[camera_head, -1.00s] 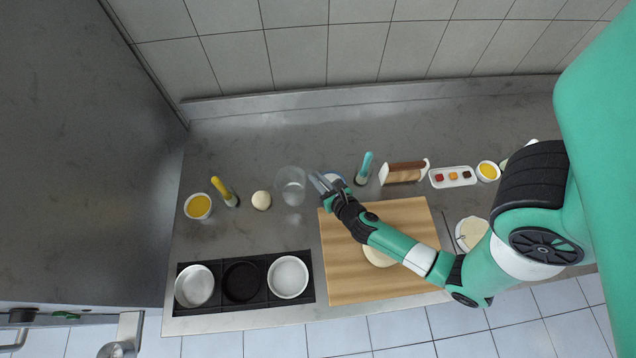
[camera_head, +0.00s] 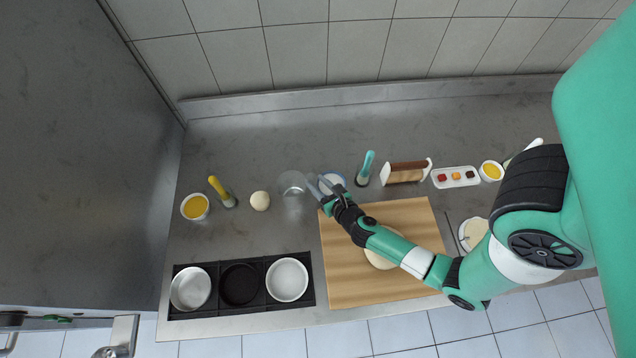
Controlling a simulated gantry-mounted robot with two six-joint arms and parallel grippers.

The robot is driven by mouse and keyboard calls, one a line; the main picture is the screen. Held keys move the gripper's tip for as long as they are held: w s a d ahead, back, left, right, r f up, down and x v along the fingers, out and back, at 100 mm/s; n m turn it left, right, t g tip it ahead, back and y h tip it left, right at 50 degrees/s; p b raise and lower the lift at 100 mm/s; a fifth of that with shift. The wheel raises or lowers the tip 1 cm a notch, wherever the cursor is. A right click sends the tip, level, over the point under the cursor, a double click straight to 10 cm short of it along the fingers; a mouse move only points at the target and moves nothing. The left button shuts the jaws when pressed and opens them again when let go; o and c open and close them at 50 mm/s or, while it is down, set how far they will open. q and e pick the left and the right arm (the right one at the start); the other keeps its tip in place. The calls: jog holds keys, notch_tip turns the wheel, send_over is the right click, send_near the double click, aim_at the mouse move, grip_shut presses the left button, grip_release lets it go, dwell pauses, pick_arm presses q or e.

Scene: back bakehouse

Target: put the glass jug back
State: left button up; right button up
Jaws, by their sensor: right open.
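The clear glass jug (camera_head: 293,186) stands on the steel counter, left of the wooden board's back left corner. My right gripper (camera_head: 318,186) is open just to the right of the jug, with its fingers pointing up and left. Whether a finger touches the jug cannot be told. A white bowl with a blue rim (camera_head: 334,180) shows partly behind the gripper. My left gripper is out of view.
A dough ball (camera_head: 260,201), a yellow-handled brush (camera_head: 222,191) and a yellow-filled bowl (camera_head: 195,207) stand to the left. A black rack with round tins (camera_head: 240,284) lies in front. The wooden board (camera_head: 375,285) bears flat dough (camera_head: 381,260). A teal-handled brush (camera_head: 366,168) stands behind it.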

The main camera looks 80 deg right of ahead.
jog(key=shift+r, duration=0.25)
jog(key=b+v, duration=0.1)
jog(key=v, duration=0.9)
jog(key=shift+a+f, duration=0.1)
jog(key=shift+a, duration=0.15)
jog(key=shift+v, duration=0.85)
jog(key=shift+s+d, duration=0.1)
jog(key=shift+d, duration=0.05)
